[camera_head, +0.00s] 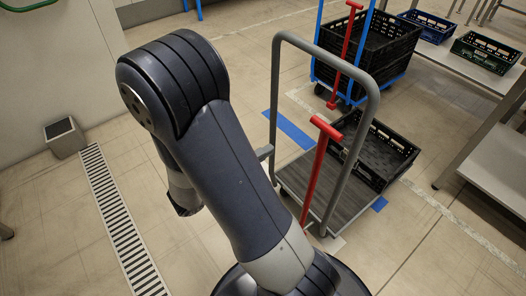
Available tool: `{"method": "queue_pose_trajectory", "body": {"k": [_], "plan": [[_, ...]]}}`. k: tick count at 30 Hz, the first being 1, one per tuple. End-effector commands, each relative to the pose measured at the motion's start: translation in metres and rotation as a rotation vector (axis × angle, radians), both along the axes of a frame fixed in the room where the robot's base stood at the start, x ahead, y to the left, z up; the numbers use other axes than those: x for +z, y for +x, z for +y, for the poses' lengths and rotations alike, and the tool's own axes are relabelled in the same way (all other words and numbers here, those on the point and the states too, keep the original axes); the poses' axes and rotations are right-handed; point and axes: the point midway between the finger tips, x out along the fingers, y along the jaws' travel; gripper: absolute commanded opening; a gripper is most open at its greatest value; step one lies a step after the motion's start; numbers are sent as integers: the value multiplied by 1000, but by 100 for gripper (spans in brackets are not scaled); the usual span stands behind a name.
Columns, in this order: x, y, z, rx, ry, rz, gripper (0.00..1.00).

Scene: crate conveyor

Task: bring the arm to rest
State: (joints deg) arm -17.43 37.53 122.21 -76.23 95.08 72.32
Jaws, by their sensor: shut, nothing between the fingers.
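My arm (225,165) fills the left middle of the head view. Its dark upper link rises from the bottom centre to a large rounded joint at the upper left. Part of a further grey and dark link (182,190) shows behind it, pointing down. My gripper cannot be made out; the arm hides what lies behind it.
A grey-framed trolley (276,95) with a red lever (316,170) and a black crate (399,142) stands close right of my arm. A blue-framed cart (320,42) with black crates stands behind. Shelving (500,165) is at right. A floor drain (112,215) crosses open floor at left.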

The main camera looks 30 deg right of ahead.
Motion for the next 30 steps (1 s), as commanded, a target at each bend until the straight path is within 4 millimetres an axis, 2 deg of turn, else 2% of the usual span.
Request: {"method": "queue_pose_trajectory", "body": {"k": [12,17,30], "plan": [[0,0,0,0,0,0,0],[0,0,-6,-1,0,-1,0],[-1,1,-61,-5,0,0,0]]}}
